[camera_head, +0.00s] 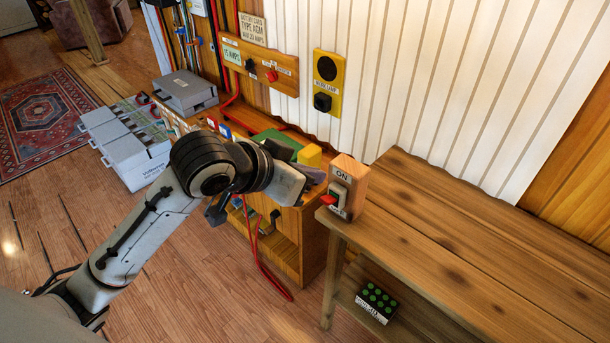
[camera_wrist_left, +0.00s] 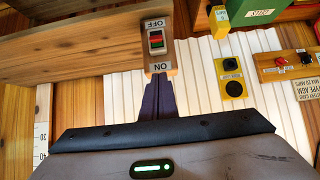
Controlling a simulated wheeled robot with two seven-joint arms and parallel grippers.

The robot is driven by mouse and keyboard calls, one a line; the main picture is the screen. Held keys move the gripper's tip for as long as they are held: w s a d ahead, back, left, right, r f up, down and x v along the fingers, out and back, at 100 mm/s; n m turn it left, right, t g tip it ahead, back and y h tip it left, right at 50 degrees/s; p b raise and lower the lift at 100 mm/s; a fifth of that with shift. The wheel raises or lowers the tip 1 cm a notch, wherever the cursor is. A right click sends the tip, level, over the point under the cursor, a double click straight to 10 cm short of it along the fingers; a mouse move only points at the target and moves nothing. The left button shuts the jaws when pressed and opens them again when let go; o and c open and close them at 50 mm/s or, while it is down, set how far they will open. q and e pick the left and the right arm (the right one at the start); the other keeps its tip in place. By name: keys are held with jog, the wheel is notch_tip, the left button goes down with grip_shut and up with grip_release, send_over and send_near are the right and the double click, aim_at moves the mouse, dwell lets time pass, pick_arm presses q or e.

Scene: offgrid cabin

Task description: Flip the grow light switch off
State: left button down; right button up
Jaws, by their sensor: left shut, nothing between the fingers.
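The switch (camera_head: 339,193) is set in a wooden block (camera_head: 351,173) standing at the left end of the wooden bench. Its ON label is at the top; a lower label is partly hidden by a red tab that sticks out low on the switch. In the left wrist view the switch (camera_wrist_left: 156,41) appears upside down, with OFF above and ON below, and red and green parts between. My left gripper (camera_head: 308,178) is shut and empty, just left of the block. Its fingers (camera_wrist_left: 157,84) end by the ON label in the wrist view; contact cannot be told.
The wooden bench (camera_head: 450,230) is mostly bare. A small black box with green dots (camera_head: 377,299) lies on its lower shelf. A yellow work-lamp panel (camera_head: 328,80) hangs on the wall behind. Grey batteries (camera_head: 130,150) and a red cable (camera_head: 262,262) are to the left.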

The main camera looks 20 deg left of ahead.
pick_arm(q)
send_over(326, 199)
notch_tip(326, 199, down, 4)
jog(key=shift+s+r, duration=0.15)
jog(key=shift+s+a+f, duration=0.1)
jog(key=shift+s+f, duration=0.15)
jog(key=shift+f, duration=0.35)
jog(key=shift+s+a+f, duration=0.1)
jog(key=shift+s+f, duration=0.15)
jog(key=shift+f, duration=0.3)
jog(key=shift+s+a+f, duration=0.1)
jog(key=shift+s+f, duration=0.15)
jog(key=shift+f, duration=0.4)
jog(key=shift+f, duration=0.1)
